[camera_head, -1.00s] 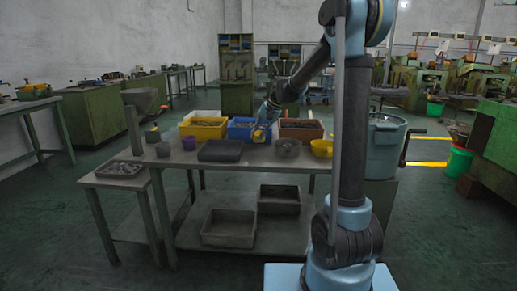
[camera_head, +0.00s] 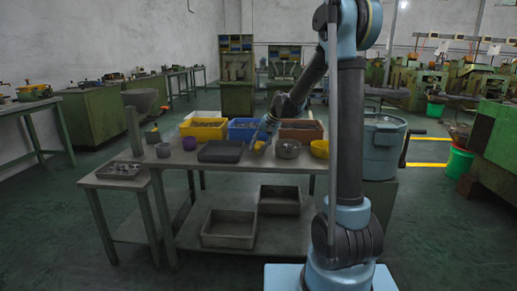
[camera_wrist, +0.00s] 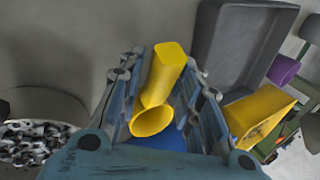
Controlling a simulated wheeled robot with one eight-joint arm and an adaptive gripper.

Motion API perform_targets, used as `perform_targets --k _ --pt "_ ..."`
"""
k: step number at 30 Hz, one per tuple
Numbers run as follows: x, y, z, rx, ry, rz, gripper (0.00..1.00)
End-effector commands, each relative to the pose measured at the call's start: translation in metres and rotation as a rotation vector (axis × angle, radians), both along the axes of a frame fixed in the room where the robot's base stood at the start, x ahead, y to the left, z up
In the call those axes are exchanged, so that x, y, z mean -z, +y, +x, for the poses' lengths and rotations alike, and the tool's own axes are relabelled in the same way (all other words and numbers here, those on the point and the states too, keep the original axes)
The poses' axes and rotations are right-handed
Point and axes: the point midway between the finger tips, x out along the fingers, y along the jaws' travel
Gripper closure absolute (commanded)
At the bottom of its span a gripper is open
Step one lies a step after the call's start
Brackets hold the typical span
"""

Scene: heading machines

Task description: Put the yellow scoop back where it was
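The yellow scoop (camera_head: 259,146) is in my gripper (camera_head: 263,139), over the workbench between a dark flat tray and a grey bowl. In the wrist view the yellow scoop (camera_wrist: 165,75) sits between the two fingers of my gripper (camera_wrist: 165,90), its round open end towards the palm. The fingers appear closed on its sides. I cannot tell whether the scoop touches the bench (camera_head: 255,163).
The dark tray (camera_head: 220,151) is left of my gripper; the grey bowl (camera_head: 288,149) and yellow bowl (camera_head: 320,149) are right. Behind stand yellow (camera_head: 187,130), blue (camera_head: 233,134) and brown (camera_head: 301,134) bins. A purple cup (camera_head: 189,143) stands further left.

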Motion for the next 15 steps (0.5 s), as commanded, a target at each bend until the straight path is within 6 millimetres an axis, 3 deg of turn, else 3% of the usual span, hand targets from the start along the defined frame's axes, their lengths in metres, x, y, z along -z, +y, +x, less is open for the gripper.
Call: perform_targets --k 10,15 --pt "-0.001 0.001 0.0 -0.001 0.0 0.0 0.61" --pt "-0.014 -0.005 -0.002 -0.001 0.0 0.0 0.61"
